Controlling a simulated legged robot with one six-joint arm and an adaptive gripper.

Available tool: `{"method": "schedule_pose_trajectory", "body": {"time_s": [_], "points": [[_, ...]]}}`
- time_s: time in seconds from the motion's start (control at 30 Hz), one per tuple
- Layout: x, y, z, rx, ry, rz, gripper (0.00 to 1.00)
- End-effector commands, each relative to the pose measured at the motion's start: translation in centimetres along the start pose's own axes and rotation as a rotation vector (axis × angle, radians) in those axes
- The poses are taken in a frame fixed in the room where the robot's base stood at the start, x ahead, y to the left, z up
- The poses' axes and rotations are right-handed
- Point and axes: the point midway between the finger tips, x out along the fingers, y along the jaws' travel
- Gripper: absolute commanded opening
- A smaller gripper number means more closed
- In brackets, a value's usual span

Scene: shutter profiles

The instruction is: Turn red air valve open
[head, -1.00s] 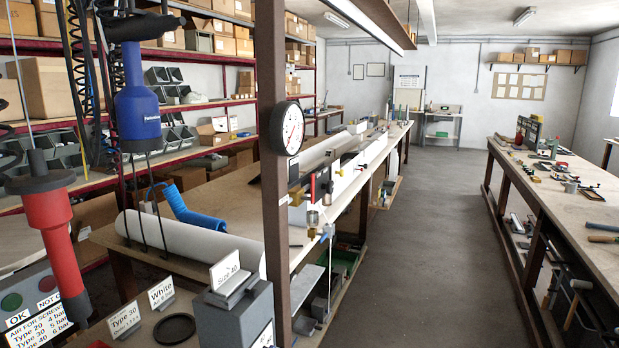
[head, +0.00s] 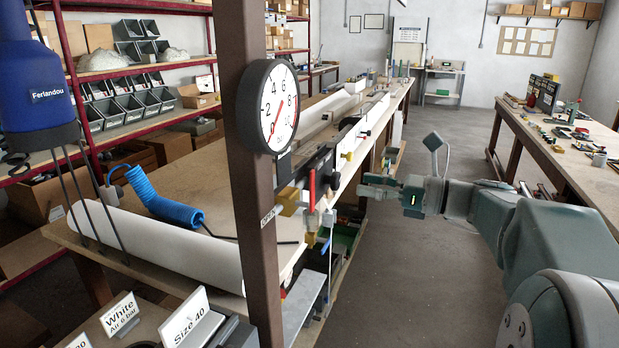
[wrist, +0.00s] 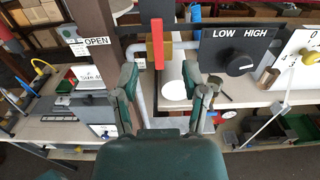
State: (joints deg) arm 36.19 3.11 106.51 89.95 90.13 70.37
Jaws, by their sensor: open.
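The red valve handle (head: 311,190) hangs upright on the pipe fitting behind the brown post. It also shows in the wrist view as a red bar (wrist: 158,44), top centre, beyond and between my fingers. An OPEN label (wrist: 97,41) is to the left of the handle. My gripper (head: 370,187) is open and empty, to the right of the valve in the head view and apart from it. Its two spread fingers show in the wrist view (wrist: 168,88). The round pressure gauge (head: 280,106) on the post has its red needle near 0.
The brown post (head: 253,200) stands just left of the valve. A black LOW/HIGH knob panel (wrist: 237,48) is to the valve's right in the wrist view. The floor aisle (head: 440,250) is clear.

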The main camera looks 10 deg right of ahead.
Motion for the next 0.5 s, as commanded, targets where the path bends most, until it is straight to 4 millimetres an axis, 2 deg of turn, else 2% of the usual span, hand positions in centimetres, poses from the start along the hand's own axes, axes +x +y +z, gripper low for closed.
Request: {"method": "schedule_pose_trajectory", "body": {"time_s": [0.17,0.5], "points": [[2.2,0.0,0.0,0.002,-0.002,0.005,0.57],[8.3,0.0,-0.1,0.001,-0.001,0.005,0.57]]}}
